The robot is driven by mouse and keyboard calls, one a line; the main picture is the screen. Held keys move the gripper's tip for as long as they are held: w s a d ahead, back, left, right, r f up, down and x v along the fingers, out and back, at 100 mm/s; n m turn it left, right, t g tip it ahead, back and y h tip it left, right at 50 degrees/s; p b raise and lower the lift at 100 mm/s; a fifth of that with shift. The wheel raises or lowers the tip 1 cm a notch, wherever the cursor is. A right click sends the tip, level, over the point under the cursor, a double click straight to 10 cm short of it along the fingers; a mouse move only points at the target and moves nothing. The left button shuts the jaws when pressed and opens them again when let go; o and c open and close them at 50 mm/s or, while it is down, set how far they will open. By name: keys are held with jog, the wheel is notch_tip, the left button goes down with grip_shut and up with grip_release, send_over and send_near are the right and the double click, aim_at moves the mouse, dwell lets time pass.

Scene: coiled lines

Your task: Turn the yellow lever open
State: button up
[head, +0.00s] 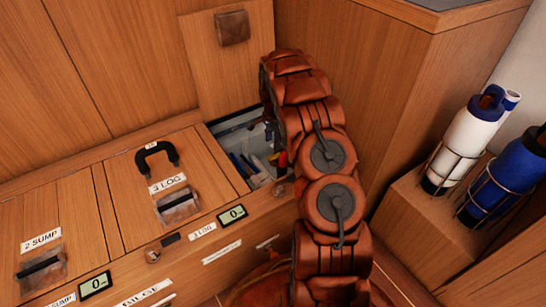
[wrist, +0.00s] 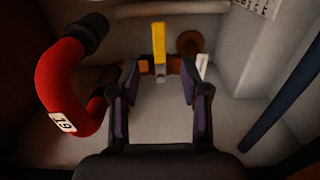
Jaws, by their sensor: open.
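The yellow lever (wrist: 159,42) stands upright in the wrist view, on a brownish pipe fitting (wrist: 172,66) near the back wall of a compartment. My gripper (wrist: 160,72) is open, its two dark fingers on either side of the lever's lower end as seen from the wrist. I cannot tell whether the fingers touch the lever or how far short of it they are. In the head view, my arm reaches into an open compartment (head: 235,128) under a raised wooden lid (head: 228,75). My arm hides most of the gripper and the lever there.
A thick red hose (wrist: 62,85) tagged 19 curves close on the left. A dark blue bar (wrist: 285,100) runs along the right. White (head: 465,140) and blue (head: 505,180) bottles stand at right.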

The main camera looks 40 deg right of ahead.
aim_at(273, 157)
notch_tip(273, 157, down, 7)
jog(key=b, duration=0.2)
jog(key=shift+s+f+b, duration=0.1)
jog(key=shift+f+b, duration=0.1)
jog(key=shift+b, duration=0.2)
jog(key=shift+c, duration=0.4)
grip_shut()
